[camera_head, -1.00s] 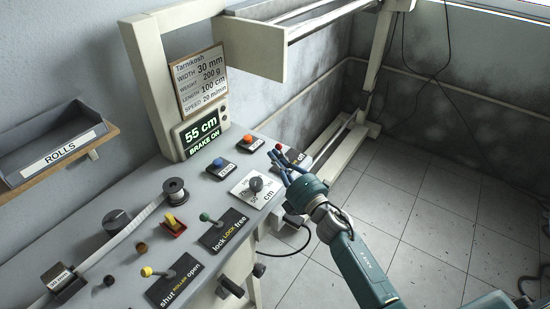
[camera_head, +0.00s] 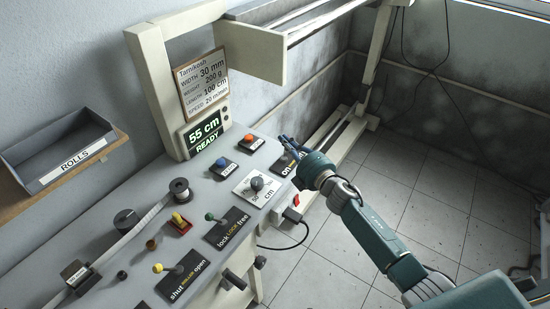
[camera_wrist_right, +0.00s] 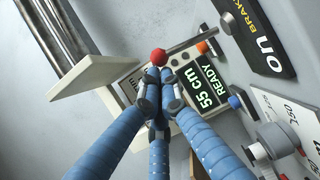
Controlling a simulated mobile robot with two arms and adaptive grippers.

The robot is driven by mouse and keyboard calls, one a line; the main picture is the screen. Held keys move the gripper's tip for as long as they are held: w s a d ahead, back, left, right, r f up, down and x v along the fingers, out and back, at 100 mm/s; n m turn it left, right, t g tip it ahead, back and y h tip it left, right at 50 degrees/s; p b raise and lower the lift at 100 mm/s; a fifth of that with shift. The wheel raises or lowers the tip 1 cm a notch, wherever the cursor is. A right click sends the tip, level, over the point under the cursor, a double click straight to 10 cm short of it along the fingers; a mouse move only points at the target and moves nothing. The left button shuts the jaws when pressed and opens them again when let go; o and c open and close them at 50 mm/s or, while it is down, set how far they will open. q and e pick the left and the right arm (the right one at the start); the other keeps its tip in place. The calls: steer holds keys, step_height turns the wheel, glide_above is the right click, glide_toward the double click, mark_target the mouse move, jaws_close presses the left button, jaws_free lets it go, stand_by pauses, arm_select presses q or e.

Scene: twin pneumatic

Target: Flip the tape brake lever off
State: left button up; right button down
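The brake lever's red knob (camera_wrist_right: 158,57) shows just beyond my fingertips in the right wrist view; I cannot tell whether they touch. Its dark brake plate (camera_head: 285,165), reading "on", lies at the right end of the panel and also shows in the wrist view (camera_wrist_right: 262,38). In the head view the knob is hidden by my gripper. My right gripper (camera_head: 287,142) is above the plate's far side, its blue fingers drawn together with nothing visible between them. The display (camera_head: 203,134) reads "55 cm READY". My left gripper is out of view.
A red switch (camera_head: 296,199) is on the panel's side.

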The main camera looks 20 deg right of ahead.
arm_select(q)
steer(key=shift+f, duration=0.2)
arm_select(e)
steer(key=shift+w+d, duration=0.55)
steer(key=shift+d, duration=0.2)
